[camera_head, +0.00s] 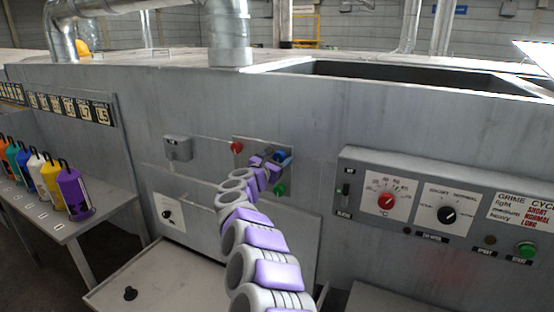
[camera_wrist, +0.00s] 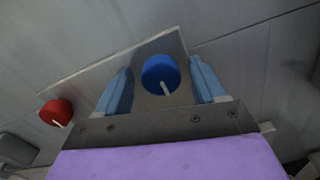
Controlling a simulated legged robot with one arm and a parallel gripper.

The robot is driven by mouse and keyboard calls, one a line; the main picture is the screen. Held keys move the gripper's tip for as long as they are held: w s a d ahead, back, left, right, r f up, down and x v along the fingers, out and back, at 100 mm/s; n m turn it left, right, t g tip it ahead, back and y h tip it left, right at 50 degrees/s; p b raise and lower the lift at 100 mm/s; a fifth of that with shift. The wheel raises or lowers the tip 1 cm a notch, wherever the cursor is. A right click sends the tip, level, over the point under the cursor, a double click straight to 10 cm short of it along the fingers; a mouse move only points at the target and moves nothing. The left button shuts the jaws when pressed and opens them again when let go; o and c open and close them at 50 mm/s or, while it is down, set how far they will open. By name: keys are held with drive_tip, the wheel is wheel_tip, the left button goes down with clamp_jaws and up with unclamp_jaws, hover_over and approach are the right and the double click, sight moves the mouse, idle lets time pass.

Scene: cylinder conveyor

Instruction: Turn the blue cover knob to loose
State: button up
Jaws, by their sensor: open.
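The blue cover knob (camera_wrist: 160,70) is round with a white pointer line, on a metal plate in the wrist view. The line points down and slightly right in that picture. My gripper (camera_wrist: 160,68) is open, with one pale blue finger on each side of the knob. Gaps show between the knob and both fingers, and I cannot tell how far the fingertips are from the plate. In the head view the blue knob (camera_head: 283,156) is partly hidden by my gripper (camera_head: 267,162). No label for loose is readable.
A red knob (camera_head: 236,147) sits left of the blue one, and a green knob (camera_head: 279,189) sits below. A control panel (camera_head: 450,205) with dials is to the right. Coloured cylinders (camera_head: 72,194) stand on a table at the left. An open hatch (camera_head: 150,285) juts out below.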

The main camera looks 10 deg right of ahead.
drive_tip(key=shift+a, duration=0.1)
drive_tip(key=shift+c, duration=0.2)
drive_tip(key=shift+d, duration=0.2)
drive_tip(key=c, duration=1)
